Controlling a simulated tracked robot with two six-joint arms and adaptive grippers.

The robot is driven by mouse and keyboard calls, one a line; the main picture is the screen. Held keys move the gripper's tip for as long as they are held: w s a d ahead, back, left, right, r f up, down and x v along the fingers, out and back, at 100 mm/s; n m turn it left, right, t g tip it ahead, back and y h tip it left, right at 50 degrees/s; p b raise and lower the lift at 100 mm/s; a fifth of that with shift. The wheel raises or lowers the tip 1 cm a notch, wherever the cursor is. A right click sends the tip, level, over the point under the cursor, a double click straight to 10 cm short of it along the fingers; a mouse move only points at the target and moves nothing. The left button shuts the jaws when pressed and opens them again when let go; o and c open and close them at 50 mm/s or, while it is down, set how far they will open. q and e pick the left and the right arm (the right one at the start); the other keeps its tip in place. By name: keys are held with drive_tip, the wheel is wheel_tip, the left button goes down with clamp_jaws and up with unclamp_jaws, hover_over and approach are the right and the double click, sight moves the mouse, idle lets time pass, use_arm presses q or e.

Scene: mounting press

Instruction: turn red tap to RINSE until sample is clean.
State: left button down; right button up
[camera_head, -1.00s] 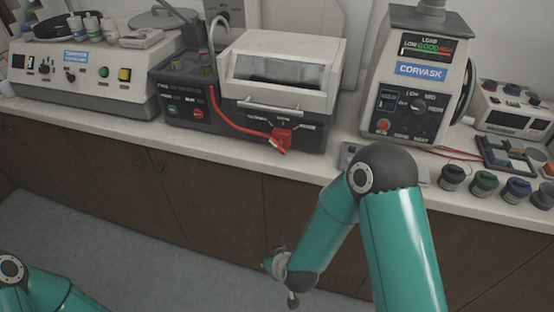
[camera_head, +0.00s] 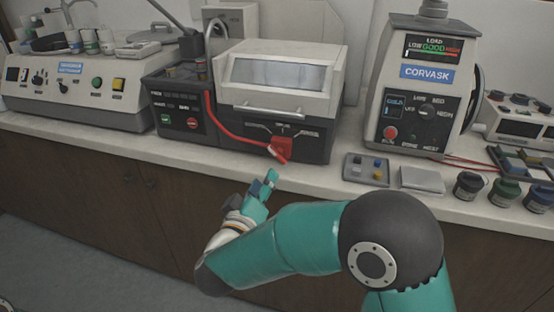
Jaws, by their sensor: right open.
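The red tap (camera_head: 281,149) is on the lower front of the dark and white machine (camera_head: 284,52), at its right side. A red tube (camera_head: 229,134) runs down to it from the upper left. Small labels sit around the tap, too small to read surely. The machine's lid is down, with a window (camera_head: 278,74) and a bar handle. I cannot see the sample. My right gripper (camera_head: 268,180) is open, just in front of and below the tap, apart from it. My left gripper is not in view.
A CORVASK machine (camera_head: 422,88) stands to the right. A small tray (camera_head: 366,169), a grey flat block (camera_head: 422,180) and dark jars (camera_head: 468,186) lie on the counter (camera_head: 330,176). Another white machine (camera_head: 78,92) with knobs stands at left.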

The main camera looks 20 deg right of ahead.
sight(277, 157)
drive_tip(key=x, duration=1)
clamp_jaws()
